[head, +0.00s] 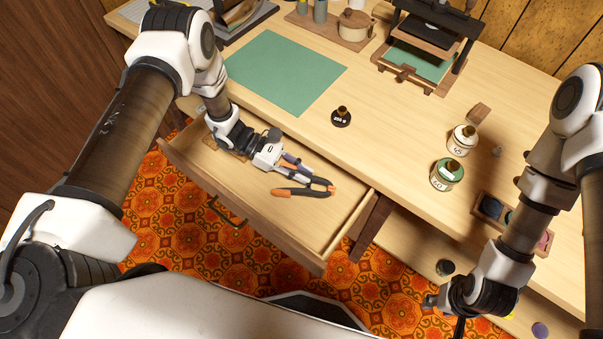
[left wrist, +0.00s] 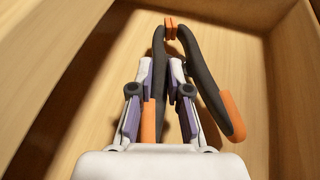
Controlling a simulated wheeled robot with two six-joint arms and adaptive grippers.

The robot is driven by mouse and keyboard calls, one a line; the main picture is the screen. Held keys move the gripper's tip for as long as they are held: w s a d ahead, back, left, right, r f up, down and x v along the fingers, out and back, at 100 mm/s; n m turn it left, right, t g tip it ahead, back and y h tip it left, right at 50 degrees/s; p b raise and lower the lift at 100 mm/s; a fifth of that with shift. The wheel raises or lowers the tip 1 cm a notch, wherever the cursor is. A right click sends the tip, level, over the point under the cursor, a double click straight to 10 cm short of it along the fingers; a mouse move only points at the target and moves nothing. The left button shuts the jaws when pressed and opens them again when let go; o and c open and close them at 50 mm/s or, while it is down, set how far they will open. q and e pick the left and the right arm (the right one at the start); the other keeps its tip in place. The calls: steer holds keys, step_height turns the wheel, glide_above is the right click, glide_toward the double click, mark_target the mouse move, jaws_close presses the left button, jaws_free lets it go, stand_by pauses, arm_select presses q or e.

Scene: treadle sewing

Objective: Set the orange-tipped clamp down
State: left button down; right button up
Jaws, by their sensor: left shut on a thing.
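The orange-tipped clamp (head: 305,191) is black with orange jaw tips and orange handle ends. It is in the open drawer (head: 335,222) under the table's front edge. My left gripper (head: 290,168) reaches down into the drawer and is shut on one handle of the clamp. In the left wrist view the clamp (left wrist: 204,80) points away, with its orange tips together at the far end and one handle between my fingers (left wrist: 160,90). I cannot tell whether the clamp touches the drawer floor. My right gripper (head: 455,305) hangs low at the right, and its fingers are not clear.
On the table are a green mat (head: 285,72), a black weight with a brass knob (head: 341,117), two round jars, one white (head: 461,140) and one green (head: 446,175), and a press-like frame (head: 425,45) at the back. The drawer's right part is clear.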

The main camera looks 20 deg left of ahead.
arm_select(q)
steer(key=shift+w+f, duration=0.1)
steer(key=shift+f, duration=0.6)
steer(key=shift+f, duration=0.15)
steer(key=c, duration=1.1)
jaws_free()
steer(key=shift+c, duration=0.2)
steer(key=shift+r, duration=0.3)
steer(key=b+v, duration=0.1)
steer(key=v, duration=1.1)
steer(key=shift+f, duration=0.1)
